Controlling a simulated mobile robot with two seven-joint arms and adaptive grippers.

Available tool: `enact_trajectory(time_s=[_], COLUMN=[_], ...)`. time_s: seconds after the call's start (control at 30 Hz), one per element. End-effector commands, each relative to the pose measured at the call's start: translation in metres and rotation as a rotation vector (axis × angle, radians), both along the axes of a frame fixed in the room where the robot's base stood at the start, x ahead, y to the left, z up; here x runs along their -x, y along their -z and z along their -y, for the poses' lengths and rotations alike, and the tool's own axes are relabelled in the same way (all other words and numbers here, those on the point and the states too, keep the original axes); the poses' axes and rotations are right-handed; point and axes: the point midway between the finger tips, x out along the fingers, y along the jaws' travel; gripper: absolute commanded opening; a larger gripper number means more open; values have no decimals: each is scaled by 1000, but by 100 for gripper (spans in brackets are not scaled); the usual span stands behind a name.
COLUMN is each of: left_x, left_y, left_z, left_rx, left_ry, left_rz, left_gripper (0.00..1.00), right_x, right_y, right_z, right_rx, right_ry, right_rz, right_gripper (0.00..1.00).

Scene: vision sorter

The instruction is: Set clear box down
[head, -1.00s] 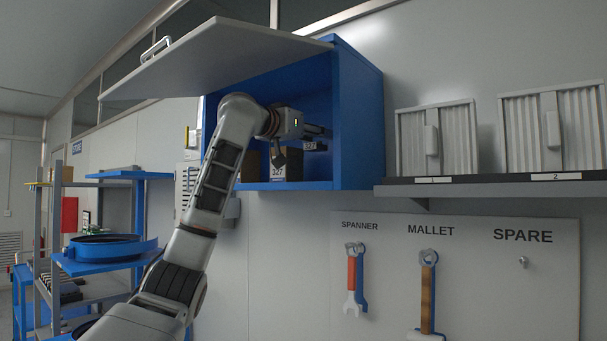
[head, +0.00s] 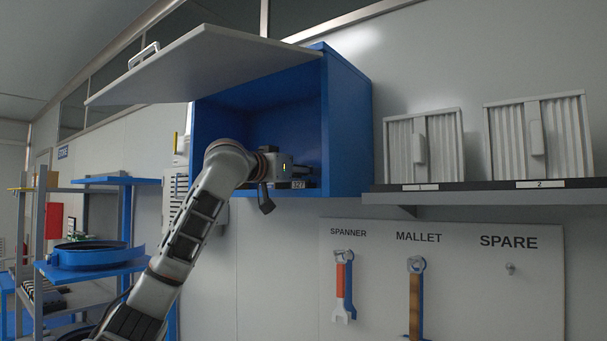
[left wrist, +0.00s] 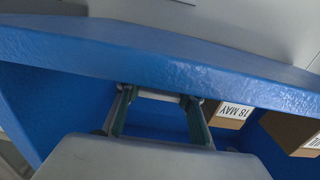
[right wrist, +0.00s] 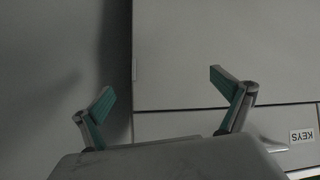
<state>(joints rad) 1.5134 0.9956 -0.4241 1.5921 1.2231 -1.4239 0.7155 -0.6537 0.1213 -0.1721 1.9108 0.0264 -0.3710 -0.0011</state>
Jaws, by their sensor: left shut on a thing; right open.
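My left gripper (head: 302,178) is inside the blue wall cabinet (head: 347,120), low, close to its floor. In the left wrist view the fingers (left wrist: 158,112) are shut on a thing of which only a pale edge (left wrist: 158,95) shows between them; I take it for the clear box. In the head view it is mostly hidden, and a small label reading 327 (head: 298,184) shows below the gripper. I cannot tell whether it touches the floor. My right gripper (right wrist: 165,90) is open and empty in front of a pale wall.
The cabinet's lid (head: 205,65) is raised. Brown cartons (left wrist: 230,122) with labels stand near the held thing in the left wrist view, a second one (left wrist: 290,130) further right. A shelf (head: 480,197) with two ribbed panels is right of the cabinet, above a tool board (head: 450,290).

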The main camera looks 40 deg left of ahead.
Motion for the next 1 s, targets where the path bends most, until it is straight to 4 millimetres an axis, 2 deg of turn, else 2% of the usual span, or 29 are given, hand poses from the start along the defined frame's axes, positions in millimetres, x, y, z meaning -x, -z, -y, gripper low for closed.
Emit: enact_trajectory(time_s=[0.03, 0.07, 0.1, 0.13, 0.5, 0.57, 0.67, 0.83, 1.0], left_x=[0, 0, 0, 0, 0, 5, 18, 52, 85], left_y=[1, 2, 2, 1, -1, 0, 0, 1, 0], left_z=[0, 0, 0, 0, 0, 0, 1, 5, 8], left_rx=[0, 0, 0, 0, 0, 0, -1, -2, -2], left_ry=[0, 0, 0, 0, 0, -1, -2, -3, -3], left_rz=[0, -1, 0, -1, 0, 2, 3, 3, 3], left_gripper=[16, 40, 50, 54, 54, 54, 54, 54, 54], right_x=[0, 0, 0, 0, 0, 0, -1, -3, -9], right_y=[1, 1, 1, 1, 0, 2, 5, 5, -4], right_z=[0, 0, 0, 0, 0, 0, -2, -11, -17], right_rx=[0, 0, 0, 0, 0, -1, -4, -18, -27], right_ry=[0, 0, 0, 0, 0, 1, 0, -11, -24], right_rz=[0, 1, 0, 0, -1, 0, 2, 15, 43], right_gripper=[100, 100, 100, 100, 100, 100, 100, 100, 100])
